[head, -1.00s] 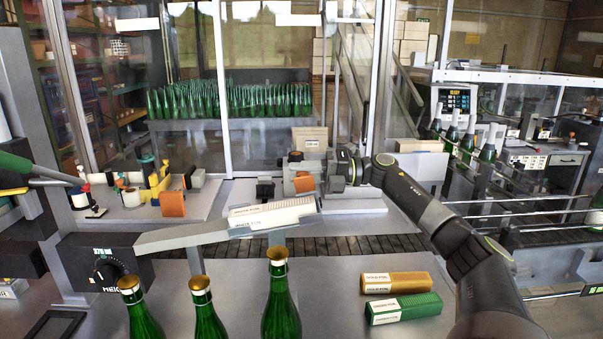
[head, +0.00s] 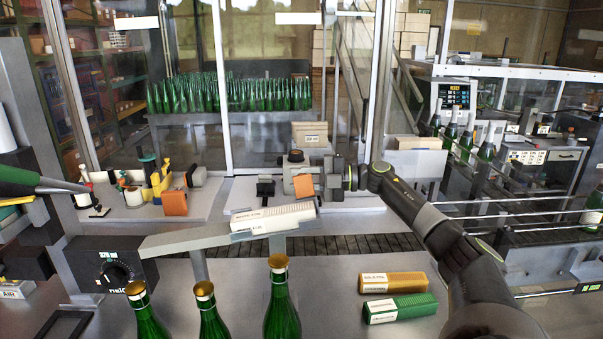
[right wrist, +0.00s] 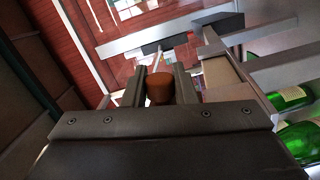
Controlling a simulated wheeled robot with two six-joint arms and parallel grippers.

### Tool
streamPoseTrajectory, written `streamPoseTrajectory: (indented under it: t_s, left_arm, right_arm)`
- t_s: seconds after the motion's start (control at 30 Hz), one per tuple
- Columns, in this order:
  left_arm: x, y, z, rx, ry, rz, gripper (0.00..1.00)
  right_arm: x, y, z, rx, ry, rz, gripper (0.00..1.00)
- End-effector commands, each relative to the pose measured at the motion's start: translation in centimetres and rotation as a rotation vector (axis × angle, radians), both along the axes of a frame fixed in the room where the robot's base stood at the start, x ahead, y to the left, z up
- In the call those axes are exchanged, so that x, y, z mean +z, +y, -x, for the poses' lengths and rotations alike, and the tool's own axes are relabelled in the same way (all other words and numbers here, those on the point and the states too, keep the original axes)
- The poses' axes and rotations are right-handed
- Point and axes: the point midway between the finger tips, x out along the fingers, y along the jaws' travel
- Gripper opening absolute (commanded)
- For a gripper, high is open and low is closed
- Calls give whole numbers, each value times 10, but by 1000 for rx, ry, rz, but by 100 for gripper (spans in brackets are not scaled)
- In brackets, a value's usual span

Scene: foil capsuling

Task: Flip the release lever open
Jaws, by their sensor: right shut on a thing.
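My right gripper (right wrist: 160,85) is shut on a rounded orange-brown knob (right wrist: 159,90), which shows between its two dark fingers in the right wrist view. I take this knob to be on the release lever; the lever's arm and its angle are hidden. In the head view my right gripper (head: 325,178) reaches in from the right against a grey clamp-like device (head: 297,160) on the bench behind the foil tray. An orange block (head: 303,186) shows at the device's front.
A sloped grey tray holding a white foil stack (head: 272,217) lies in front of the device. Green bottles (head: 282,305) stand at the near edge. Gold (head: 393,283) and green (head: 400,307) foil boxes lie at right. A second fixture with an orange block (head: 174,203) stands left.

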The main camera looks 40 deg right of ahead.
Motion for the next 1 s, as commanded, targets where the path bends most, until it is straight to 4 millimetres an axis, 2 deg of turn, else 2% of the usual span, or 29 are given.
streamPoseTrajectory:
  t_s: [0.2,0.7,0.73,0.87,1.0]
  left_arm:
    - [6,1,0,0,0,-1,36]
    - [7,1,0,0,0,-1,36]
    - [7,1,0,0,0,-1,36]
    - [7,1,0,0,0,-1,36]
    - [7,1,0,0,0,-1,36]
  right_arm:
    - [-2,-2,-1,-11,50,-42,2]
    - [-4,-2,-2,-15,65,-54,2]
    - [-4,-2,-2,-15,65,-54,28]
    - [-4,-2,-2,-15,65,-54,44]
    - [-3,-2,-2,-14,63,-54,46]
